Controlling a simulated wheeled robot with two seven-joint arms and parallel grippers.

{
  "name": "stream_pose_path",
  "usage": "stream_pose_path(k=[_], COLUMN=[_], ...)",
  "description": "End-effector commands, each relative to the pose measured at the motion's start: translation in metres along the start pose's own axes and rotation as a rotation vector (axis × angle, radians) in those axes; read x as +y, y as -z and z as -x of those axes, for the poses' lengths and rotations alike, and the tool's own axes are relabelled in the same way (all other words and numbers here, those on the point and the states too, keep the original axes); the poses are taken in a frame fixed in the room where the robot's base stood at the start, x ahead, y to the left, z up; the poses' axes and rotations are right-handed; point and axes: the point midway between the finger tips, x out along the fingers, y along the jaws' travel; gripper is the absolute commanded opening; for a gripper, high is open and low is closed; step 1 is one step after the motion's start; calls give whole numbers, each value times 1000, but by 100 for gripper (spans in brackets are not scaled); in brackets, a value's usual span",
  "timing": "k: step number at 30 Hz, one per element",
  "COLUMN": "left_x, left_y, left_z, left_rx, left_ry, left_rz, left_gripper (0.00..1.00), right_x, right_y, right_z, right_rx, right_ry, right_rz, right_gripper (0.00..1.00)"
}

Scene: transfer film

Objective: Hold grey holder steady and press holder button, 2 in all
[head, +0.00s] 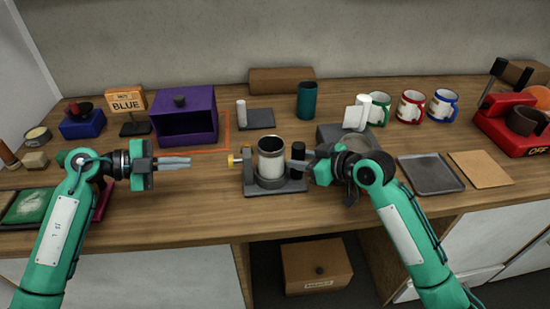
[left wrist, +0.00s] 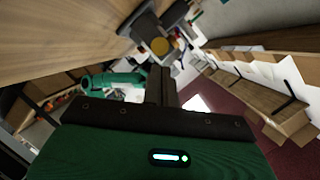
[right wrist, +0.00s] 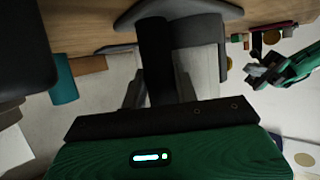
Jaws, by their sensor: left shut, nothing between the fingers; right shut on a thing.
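The grey holder (head: 250,187) stands on the counter in the head view, with a white, dark-rimmed cup (head: 271,160) upright in it. A yellow button (head: 231,160) sticks out of its left side; a yellow round face also shows in the left wrist view (left wrist: 160,46). My left gripper (head: 189,163) is shut and empty, pointing at the button from the left, with a gap between. My right gripper (head: 297,163) is shut on the black post (head: 298,152) at the holder's right; the post stands between its fingers in the right wrist view (right wrist: 155,60).
A purple box (head: 184,115) and a BLUE sign (head: 125,102) stand behind on the left. A teal cup (head: 307,100) stands behind the holder. Several mugs (head: 411,106), a dark tray (head: 430,174) and a red machine (head: 505,124) are on the right.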

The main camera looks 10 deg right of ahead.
Motion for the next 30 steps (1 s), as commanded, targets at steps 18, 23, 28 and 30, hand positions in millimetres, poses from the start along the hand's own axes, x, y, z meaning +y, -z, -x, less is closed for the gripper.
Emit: stream_pose_path(k=[18, 23, 28, 30], left_x=[17, 19, 19, 19], left_y=[-32, -34, -34, -34], left_z=[-4, 1, 5, 5], left_rx=[-405, -529, -601, -612], left_ry=[180, 186, 181, 180], left_rz=[-822, -1041, -1166, -1186], left_gripper=[0, 0, 0, 0], right_x=[0, 0, 0, 0], right_y=[0, 0, 0, 0], right_z=[0, 0, 0, 0], right_rx=[0, 1, 1, 1], right_ry=[0, 0, 0, 0], right_rz=[0, 0, 0, 0], right_gripper=[3, 3, 3, 3])
